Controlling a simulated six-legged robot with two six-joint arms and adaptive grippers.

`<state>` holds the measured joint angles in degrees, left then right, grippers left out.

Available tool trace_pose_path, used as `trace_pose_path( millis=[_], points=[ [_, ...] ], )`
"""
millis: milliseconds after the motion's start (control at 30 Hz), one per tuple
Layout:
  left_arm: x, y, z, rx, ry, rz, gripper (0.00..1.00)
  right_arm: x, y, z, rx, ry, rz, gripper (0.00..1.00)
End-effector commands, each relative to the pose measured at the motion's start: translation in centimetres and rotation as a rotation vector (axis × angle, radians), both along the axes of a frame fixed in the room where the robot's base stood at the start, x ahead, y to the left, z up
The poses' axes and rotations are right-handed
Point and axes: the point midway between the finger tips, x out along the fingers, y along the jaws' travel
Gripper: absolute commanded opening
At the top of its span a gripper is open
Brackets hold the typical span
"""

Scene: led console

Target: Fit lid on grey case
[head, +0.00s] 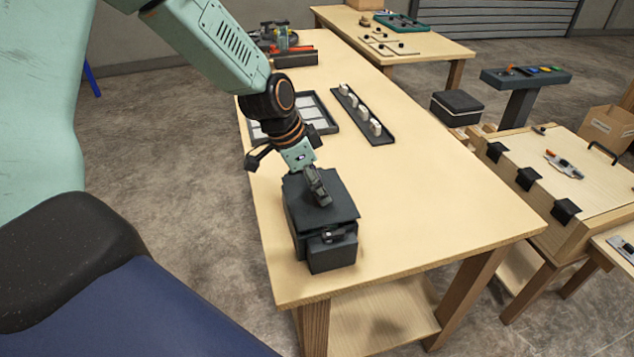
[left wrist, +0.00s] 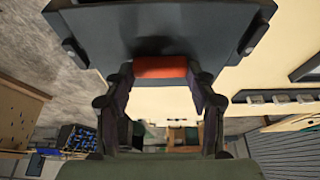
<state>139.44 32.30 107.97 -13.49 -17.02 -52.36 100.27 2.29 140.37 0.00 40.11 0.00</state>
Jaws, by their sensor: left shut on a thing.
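The grey case (head: 333,260) stands near the front end of the wooden table, with a latch-like part on its front. The dark square lid (head: 342,212) is over the top of the case in the head view; I cannot tell whether it is seated or slightly above. My left gripper (head: 320,194) comes down on the lid from above and is shut on it. In the left wrist view, the fingers of the left gripper (left wrist: 163,82) stand either side of a red-orange piece (left wrist: 160,67) under the dark slab of the lid (left wrist: 150,30). My right gripper is not in view.
Behind the case lie a tray with pale panels (head: 313,112) and a narrow dark rack (head: 362,115) with several light pieces. Tools (head: 285,45) sit at the far end. The table (head: 430,195) is bare to the right of the case. A wooden box with black clips (head: 565,165) stands further right.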

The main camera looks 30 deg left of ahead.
Motion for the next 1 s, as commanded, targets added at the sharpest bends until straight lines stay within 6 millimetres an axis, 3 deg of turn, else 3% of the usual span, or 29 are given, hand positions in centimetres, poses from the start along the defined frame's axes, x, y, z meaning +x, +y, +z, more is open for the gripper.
trace_pose_path(
  millis=[1000],
  points=[
    [0.02,0.01,-1.06,0.001,-0.001,0.0,0.2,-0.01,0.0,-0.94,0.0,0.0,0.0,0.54]
  ],
)
